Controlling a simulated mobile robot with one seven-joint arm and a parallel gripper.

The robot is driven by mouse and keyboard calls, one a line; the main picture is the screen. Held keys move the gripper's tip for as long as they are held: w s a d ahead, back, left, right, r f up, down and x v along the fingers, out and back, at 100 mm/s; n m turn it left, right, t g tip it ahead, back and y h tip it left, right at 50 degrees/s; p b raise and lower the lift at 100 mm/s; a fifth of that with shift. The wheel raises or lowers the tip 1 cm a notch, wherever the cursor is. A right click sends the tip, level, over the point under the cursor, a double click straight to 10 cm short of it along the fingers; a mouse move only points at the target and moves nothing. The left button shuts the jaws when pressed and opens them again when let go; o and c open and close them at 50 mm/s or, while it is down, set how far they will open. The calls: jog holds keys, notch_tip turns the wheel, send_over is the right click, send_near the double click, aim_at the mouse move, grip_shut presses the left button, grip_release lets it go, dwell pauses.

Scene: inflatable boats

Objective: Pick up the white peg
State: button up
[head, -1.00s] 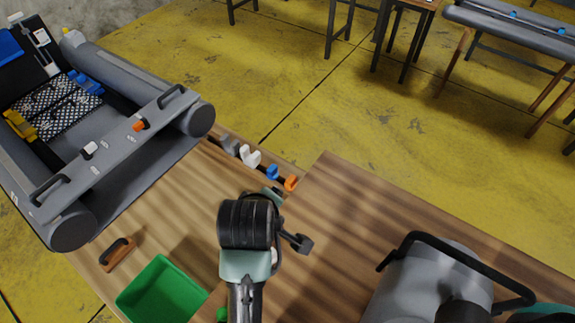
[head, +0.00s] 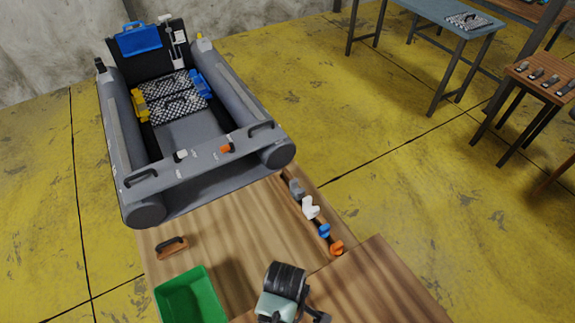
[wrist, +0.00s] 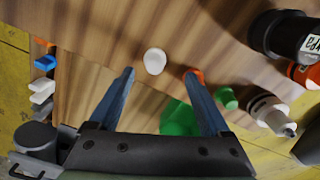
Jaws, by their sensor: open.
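The white peg (head: 310,207) sits in the row of pegs along the table's right edge in the head view, between a grey peg (head: 296,188) and a blue peg (head: 324,231). In the wrist view the white peg (wrist: 42,91) is at the far left, well outside the jaws. My gripper (wrist: 158,73) is open, its two blue-grey fingers spread over the wooden table with nothing held. In the head view my arm's end shows at the bottom, and the fingertips are hidden. Another white peg-like piece (head: 181,155) is on the boat's rear board.
An orange peg (head: 337,248) ends the row. The grey inflatable boat (head: 200,175) stands beyond the table. A green bin (head: 190,300) and brown-handled brush (head: 172,247) lie at left. A white round piece (wrist: 155,61) is near the fingertips; dark cylinders (wrist: 285,36) stand right in the wrist view.

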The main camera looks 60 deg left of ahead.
jog(key=shift+w+a+f, duration=0.15)
jog(key=shift+f, duration=1)
jog(key=shift+w+a+f, duration=0.1)
jog(key=shift+w+f, duration=0.05)
jog(key=shift+f, duration=1.65)
grip_shut()
